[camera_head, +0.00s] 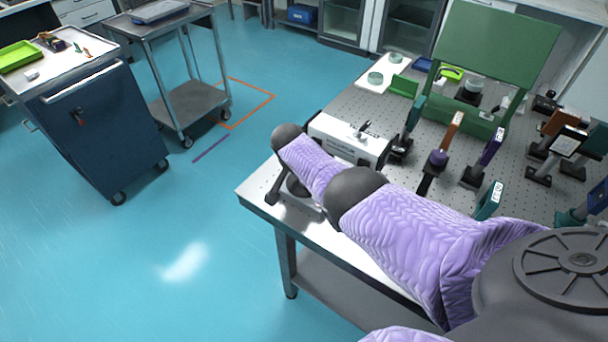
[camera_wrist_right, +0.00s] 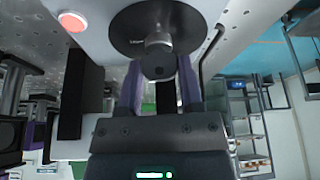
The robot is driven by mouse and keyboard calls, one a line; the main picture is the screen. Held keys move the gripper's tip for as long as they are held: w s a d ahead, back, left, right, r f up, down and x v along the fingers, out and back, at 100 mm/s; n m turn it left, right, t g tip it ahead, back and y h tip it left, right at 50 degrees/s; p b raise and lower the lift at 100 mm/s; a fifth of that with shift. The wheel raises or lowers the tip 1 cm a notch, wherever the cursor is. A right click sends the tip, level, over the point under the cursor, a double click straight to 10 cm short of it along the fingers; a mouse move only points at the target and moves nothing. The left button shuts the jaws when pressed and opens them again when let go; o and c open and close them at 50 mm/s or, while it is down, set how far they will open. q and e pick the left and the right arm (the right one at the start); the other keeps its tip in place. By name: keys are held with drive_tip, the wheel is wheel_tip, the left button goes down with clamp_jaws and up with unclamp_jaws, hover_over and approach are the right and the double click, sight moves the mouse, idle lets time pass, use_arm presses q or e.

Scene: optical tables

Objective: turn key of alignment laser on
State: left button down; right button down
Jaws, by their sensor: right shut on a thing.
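The alignment laser (camera_head: 347,140) is a white box with a dark end, on the near left part of the optical table in the head view. My right arm reaches across the table to its left end. In the right wrist view, a round black plate (camera_wrist_right: 128,28) is on the white laser face, with a grey round key (camera_wrist_right: 158,57) at its centre. My right gripper (camera_wrist_right: 159,80) has its two purple-grey fingers on either side of the key and is shut on it. The fingers' exact contact is partly hidden. My left gripper is not in view.
A red round button (camera_wrist_right: 73,22) is on the laser face beside the plate.

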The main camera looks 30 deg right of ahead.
drive_tip(key=shift+f+m+g+b, duration=0.1)
drive_tip(key=shift+m+g+b, duration=0.25)
drive_tip(key=shift+m, duration=0.25)
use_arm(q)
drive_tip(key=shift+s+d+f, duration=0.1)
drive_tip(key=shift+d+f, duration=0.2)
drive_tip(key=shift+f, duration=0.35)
use_arm(e)
drive_tip(key=shift+m, duration=0.3)
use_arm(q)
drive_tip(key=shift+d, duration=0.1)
use_arm(e)
drive_tip(key=c, duration=0.5)
unclamp_jaws()
drive_tip(key=shift+o, duration=1.3)
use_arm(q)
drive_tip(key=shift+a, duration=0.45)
